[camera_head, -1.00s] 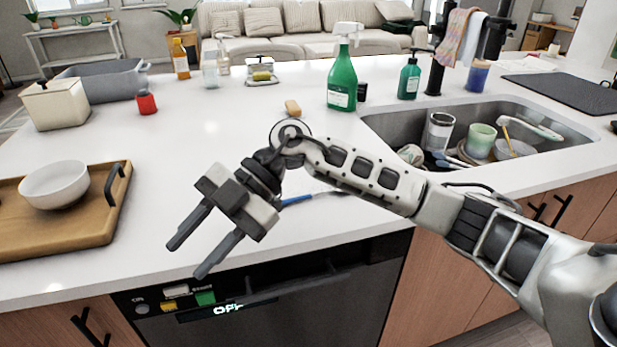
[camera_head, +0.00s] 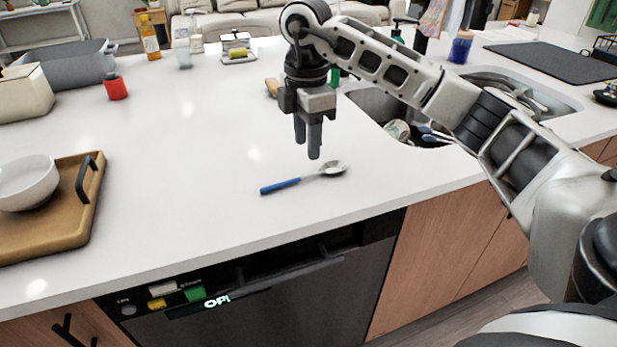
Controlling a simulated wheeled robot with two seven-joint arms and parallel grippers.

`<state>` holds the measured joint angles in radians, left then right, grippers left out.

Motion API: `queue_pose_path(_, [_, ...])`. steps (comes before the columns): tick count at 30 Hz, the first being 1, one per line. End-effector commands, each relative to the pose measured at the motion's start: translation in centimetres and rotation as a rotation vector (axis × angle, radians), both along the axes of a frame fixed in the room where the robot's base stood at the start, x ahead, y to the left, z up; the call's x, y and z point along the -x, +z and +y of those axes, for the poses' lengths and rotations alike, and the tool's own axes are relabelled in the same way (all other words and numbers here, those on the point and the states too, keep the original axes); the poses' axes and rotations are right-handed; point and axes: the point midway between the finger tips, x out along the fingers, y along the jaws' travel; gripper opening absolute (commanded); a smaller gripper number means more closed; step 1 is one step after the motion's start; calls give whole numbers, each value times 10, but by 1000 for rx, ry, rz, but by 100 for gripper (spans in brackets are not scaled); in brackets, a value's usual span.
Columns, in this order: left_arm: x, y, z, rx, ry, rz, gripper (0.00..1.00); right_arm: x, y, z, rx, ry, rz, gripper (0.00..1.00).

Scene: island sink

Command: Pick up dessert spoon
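The dessert spoon (camera_head: 281,186) lies flat on the white counter (camera_head: 215,215), near the front edge above the dishwasher. Its blue handle points left and its metal bowl points right. My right gripper (camera_head: 307,153) points down just above and behind the spoon, near the neck of the spoon. Its two fingers stand apart with nothing between them, and I see no contact with the spoon. My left gripper is not in view.
A wooden tray (camera_head: 85,215) with a white bowl (camera_head: 27,182) is on the left. The sink (camera_head: 372,100) holding dishes is on the right, partly behind my arm. The counter around the spoon is clear.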

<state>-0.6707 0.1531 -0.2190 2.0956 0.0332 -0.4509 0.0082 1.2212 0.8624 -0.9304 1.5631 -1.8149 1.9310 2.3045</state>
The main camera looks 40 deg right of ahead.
Motion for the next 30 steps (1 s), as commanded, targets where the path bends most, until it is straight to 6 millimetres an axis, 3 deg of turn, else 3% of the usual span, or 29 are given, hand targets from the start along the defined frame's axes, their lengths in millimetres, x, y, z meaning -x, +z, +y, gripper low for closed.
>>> queue_pose_path(8, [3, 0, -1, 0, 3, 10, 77, 0, -22, 1, 0, 1, 2, 39])
queue_pose_path(16, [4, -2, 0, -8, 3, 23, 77, 0, -59, 3, -1, 1, 1, 39])
queue_pose_path(25, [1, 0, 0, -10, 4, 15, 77, 0, -65, 3, -1, 2, -1, 39])
queue_pose_path(30, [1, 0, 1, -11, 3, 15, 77, 0, -65, 3, -1, 2, -1, 0])
